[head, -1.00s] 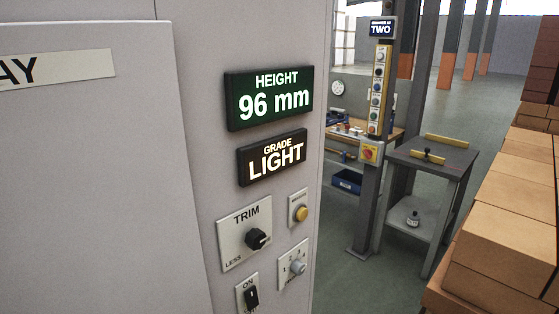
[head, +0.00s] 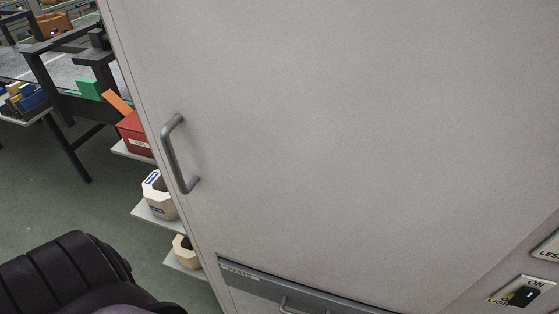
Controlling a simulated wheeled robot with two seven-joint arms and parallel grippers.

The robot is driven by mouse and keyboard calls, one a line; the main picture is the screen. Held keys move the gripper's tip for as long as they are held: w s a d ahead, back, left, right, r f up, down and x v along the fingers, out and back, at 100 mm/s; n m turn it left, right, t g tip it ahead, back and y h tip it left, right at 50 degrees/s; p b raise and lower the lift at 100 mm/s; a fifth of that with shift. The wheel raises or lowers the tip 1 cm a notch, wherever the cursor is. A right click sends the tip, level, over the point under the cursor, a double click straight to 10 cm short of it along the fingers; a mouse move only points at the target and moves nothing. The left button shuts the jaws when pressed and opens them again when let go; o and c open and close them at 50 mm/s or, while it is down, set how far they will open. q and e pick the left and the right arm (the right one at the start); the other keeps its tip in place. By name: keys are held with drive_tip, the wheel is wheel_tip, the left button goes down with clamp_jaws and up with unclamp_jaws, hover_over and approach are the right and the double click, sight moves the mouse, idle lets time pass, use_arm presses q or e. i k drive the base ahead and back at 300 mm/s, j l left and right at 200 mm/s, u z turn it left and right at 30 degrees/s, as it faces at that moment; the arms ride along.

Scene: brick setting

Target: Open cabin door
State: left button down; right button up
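The cabin door (head: 330,130) is a large flat light-grey panel that fills most of the head view. It looks shut against its frame. A grey bar handle (head: 178,155) stands upright near its left edge. A dark padded shape at the bottom left is part of my own body. Neither of my grippers shows, and nothing touches the handle.
A drawer front with a small handle (head: 288,305) sits below the door. An ON switch (head: 524,296) is at the lower right. Side shelves left of the cabinet hold a red box (head: 135,133) and pale containers (head: 160,195). A dark workbench stands behind; green floor is open at left.

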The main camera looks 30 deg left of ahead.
sight(392, 154)
drive_tip(key=u, duration=0.5)
drive_tip(key=k+j, duration=0.3)
drive_tip(key=j, duration=0.15)
drive_tip(key=k+j, duration=0.25)
drive_tip(key=j, duration=0.2)
drive_tip(key=k+j, duration=0.3)
drive_tip(key=j, duration=0.15)
